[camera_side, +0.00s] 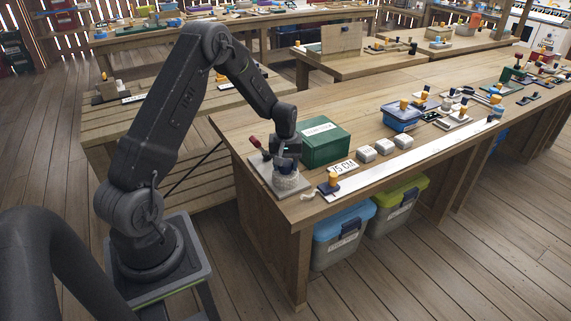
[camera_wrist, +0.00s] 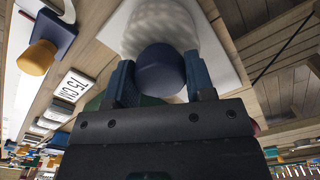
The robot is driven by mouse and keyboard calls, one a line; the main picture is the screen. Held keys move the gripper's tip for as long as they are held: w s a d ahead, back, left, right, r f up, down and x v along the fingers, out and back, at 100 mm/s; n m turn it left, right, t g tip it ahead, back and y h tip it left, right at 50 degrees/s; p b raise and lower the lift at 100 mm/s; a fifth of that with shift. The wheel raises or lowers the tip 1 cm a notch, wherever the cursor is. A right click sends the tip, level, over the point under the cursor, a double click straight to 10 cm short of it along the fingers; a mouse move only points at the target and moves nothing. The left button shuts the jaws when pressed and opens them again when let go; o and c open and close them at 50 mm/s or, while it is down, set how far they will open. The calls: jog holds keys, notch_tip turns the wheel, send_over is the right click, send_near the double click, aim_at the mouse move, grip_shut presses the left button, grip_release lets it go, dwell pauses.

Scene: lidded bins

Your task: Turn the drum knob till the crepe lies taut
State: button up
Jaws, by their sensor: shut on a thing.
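The drum (camera_side: 287,181), wrapped in pale textured crepe, stands on a light board (camera_side: 262,180) at the near left end of the bench. It also shows in the wrist view (camera_wrist: 160,22), where its dark blue round knob (camera_wrist: 160,68) faces me. My gripper (camera_side: 286,163) is right above the drum, its two fingers on either side of the knob. The wrist view shows my gripper (camera_wrist: 160,84) shut on the knob. A loose pale end of crepe (camera_side: 309,196) lies on the bench beside the drum. How taut the crepe is, I cannot tell.
A red-handled lever (camera_side: 255,142) stands at the board's back left. A green box (camera_side: 325,142) is close behind the drum.

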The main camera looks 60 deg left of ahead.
aim_at(286, 162)
jog(key=m, duration=0.5)
jog(key=shift+m, duration=0.3)
jog(key=m, duration=0.5)
dwell(0.4)
jog(key=o, duration=0.9)
jog(key=shift+r, duration=0.1)
notch_tip(286, 162, up, 14)
jog(key=shift+f, duration=0.2)
